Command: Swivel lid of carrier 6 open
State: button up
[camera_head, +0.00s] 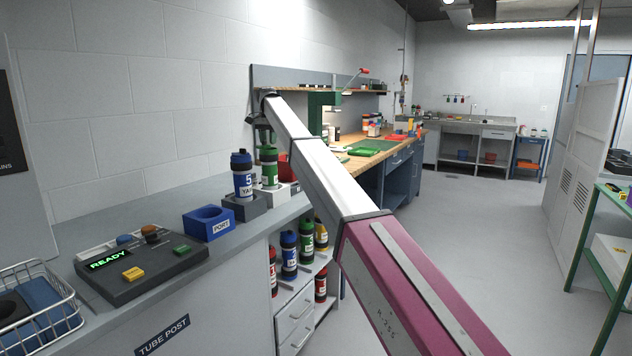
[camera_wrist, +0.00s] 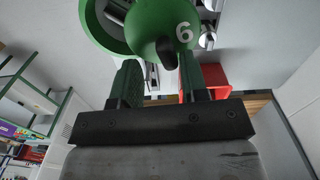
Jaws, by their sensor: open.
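Green carrier 6 (camera_head: 269,168) stands upright in a light stand on the counter, right of blue carrier 5, in the head view. In the wrist view its green lid (camera_wrist: 150,22), marked 6, sits offset to the right of the round green rim (camera_wrist: 92,22), so the mouth shows partly uncovered. A dark knob (camera_wrist: 168,52) sticks out from the lid's edge. My gripper (camera_wrist: 160,80) is open, its two fingers apart just below the knob in the wrist view. In the head view my gripper (camera_head: 264,134) is right above the carrier; contact cannot be told.
Blue carrier 5 (camera_head: 242,176) stands close on the left. A red bin (camera_wrist: 214,80) is near the fingers in the wrist view. Several carriers stand on shelves below.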

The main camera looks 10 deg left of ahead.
jog(key=m, duration=0.1)
jog(key=s+d+m, duration=0.1)
jog(key=m, duration=0.1)
jog(key=d+m, duration=0.1)
jog(key=m, duration=0.1)
jog(key=shift+s+d, duration=0.2)
jog(key=shift+s, duration=0.05)
notch_tip(320, 180, up, 11)
jog(key=s+d+m, duration=0.1)
jog(key=s+m, duration=0.1)
jog(key=m, duration=0.3)
jog(key=s+d+f+n, duration=0.1)
jog(key=d+f, duration=0.8)
jog(key=f, duration=0.4)
jog(key=s+d+f+n, duration=0.1)
jog(key=d+f+n, duration=0.1)
jog(key=d+f, duration=0.7)
notch_tip(320, 180, down, 4)
jog(key=shift+s+f+n, duration=0.2)
jog(key=shift+s+n, duration=0.05)
jog(key=shift+n, duration=0.05)
jog(key=w+a+r+m, duration=0.1)
jog(key=a+r+m, duration=0.1)
jog(key=a+r, duration=0.95)
jog(key=w+a+r+m, duration=0.1)
jog(key=a+r, duration=0.7)
jog(key=r, duration=0.7)
notch_tip(320, 180, down, 11)
jog(key=shift+s+a+f, duration=0.1)
